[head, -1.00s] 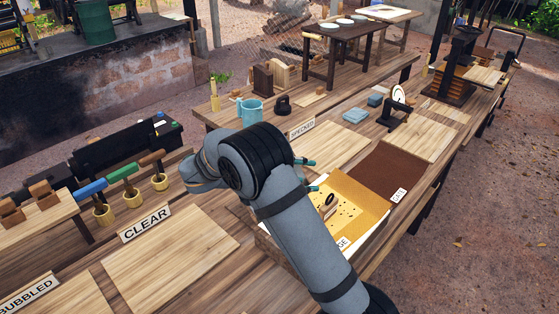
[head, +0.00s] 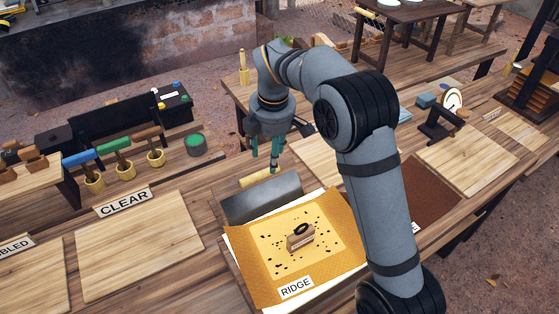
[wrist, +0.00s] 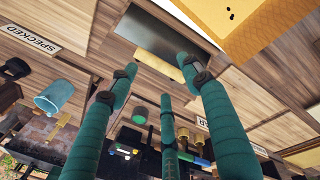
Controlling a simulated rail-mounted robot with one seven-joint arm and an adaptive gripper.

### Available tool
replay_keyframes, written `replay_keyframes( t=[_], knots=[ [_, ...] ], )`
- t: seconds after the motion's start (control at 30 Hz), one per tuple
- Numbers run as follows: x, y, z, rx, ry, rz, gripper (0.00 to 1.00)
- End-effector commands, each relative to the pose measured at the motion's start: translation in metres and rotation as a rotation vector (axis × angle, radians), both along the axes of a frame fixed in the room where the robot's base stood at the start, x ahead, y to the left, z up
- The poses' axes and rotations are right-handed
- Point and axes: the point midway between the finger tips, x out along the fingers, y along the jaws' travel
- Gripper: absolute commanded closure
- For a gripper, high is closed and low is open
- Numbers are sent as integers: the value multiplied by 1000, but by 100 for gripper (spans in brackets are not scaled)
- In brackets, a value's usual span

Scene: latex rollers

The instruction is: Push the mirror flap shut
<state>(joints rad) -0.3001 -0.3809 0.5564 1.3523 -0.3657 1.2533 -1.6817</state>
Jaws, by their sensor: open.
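The mirror flap (head: 262,199) is a dark grey, shiny panel along the back edge of the RIDGE station in the head view. It appears raised and tilted, but its exact angle is unclear. A pale wooden bar (head: 259,177) runs along its far edge. The flap also shows in the wrist view (wrist: 157,36), with the bar (wrist: 154,66) beside it. My gripper (head: 265,165) points down just behind the flap, near the bar. Its teal fingers (wrist: 158,76) are spread and empty in the wrist view. I cannot tell whether a fingertip touches the bar.
In front of the flap lies a yellow speckled sheet (head: 265,263) with a small wooden-handled stamp (head: 300,239). A green-topped pot (head: 196,145) and several brush-like tools in cups (head: 125,165) stand left. My forearm covers part of the brown board (head: 432,199) at right.

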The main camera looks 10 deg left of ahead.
Motion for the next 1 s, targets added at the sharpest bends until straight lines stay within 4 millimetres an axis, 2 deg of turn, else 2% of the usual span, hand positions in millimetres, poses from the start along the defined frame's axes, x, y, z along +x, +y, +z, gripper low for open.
replay_keyframes(
  t=[0.03,0.1,0.23,0.43,0.9,1.0],
  knots=[
    [-1,11,1,27,-8,62,51],
    [3,18,2,42,-31,142,51],
    [8,20,3,31,-65,248,51],
    [10,19,-5,20,-69,289,51],
    [21,30,-75,18,-65,285,51],
    [23,33,-85,19,-67,286,51]
  ],
)
